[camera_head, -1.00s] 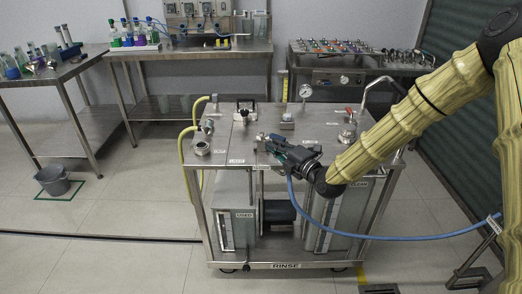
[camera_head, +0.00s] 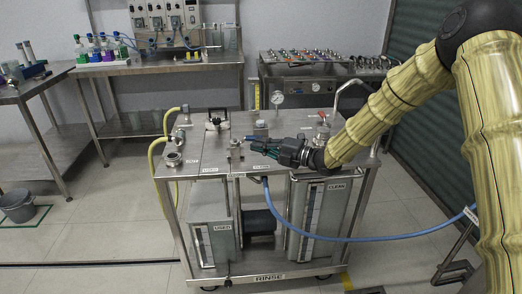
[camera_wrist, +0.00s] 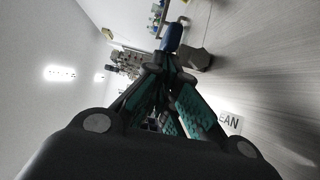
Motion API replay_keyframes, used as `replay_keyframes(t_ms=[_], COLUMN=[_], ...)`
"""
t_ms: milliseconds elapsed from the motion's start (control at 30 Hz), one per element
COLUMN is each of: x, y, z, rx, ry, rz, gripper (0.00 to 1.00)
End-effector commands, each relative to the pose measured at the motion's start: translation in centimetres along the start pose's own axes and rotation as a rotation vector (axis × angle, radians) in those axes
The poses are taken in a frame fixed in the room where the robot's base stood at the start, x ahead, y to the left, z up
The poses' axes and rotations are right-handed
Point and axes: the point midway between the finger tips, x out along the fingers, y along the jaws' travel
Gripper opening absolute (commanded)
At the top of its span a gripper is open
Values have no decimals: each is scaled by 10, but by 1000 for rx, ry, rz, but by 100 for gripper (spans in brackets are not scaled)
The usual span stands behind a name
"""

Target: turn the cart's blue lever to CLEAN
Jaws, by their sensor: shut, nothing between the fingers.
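The steel cart (camera_head: 215,155) stands in front of me. In the wrist view the blue lever (camera_wrist: 172,38) is just beyond my fingertips, beside a grey metal valve body (camera_wrist: 192,60). In the head view a small bit of blue (camera_head: 249,138) shows by the tip of my gripper (camera_head: 254,146), above the cart top. My gripper is shut and empty; its fingertips (camera_wrist: 165,64) are close to the lever, and I cannot tell whether they touch it. A CLEAN label (camera_head: 262,167) lies below the gripper, left of it a USED label (camera_head: 210,170).
A red-handled valve (camera_head: 323,120), a gauge (camera_head: 277,98) and a bent rail (camera_head: 352,88) stand at the cart's back right. A blue hose (camera_head: 380,238) runs from the cart's front to the right. Yellow hoses (camera_head: 153,155) hang at the left. Benches line the back.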

Motion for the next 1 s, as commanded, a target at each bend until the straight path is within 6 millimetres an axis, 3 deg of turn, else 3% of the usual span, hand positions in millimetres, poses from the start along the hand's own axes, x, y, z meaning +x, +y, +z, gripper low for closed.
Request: replay_keyframes(t_ms=[500, 1000], x=[2, 2], y=[0, 0], z=[10, 4], rx=[-1, 0], ry=[1, 3], rz=[0, 1], gripper=[0, 0])
